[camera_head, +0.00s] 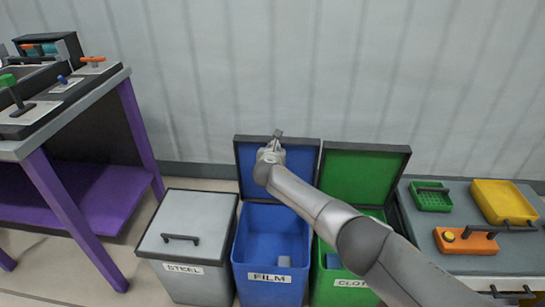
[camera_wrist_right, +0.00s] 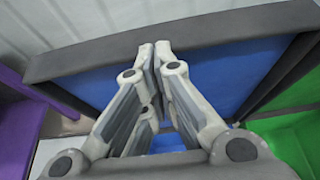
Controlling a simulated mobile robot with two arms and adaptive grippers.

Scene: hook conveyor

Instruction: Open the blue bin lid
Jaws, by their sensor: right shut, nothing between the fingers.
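The blue bin (camera_head: 262,230), labelled FILM, stands on the floor between the grey and green bins. Its lid (camera_head: 300,153) is raised and stands up at the back, blue inside with a dark frame. My right gripper (camera_head: 278,134) is shut and empty in front of the lid, near its top edge. In the right wrist view the shut fingers (camera_wrist_right: 154,46) overlap the lid's dark top rim (camera_wrist_right: 215,30); I cannot tell if they touch it. My left gripper is not in view.
The grey STEEL bin (camera_head: 180,270) has its lid down. The green bin's lid (camera_head: 362,178) stands open. A purple-legged workbench (camera_head: 95,190) is at left. A grey cabinet (camera_head: 480,263) with trays is at right. The corrugated wall (camera_head: 250,70) is close behind the bins.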

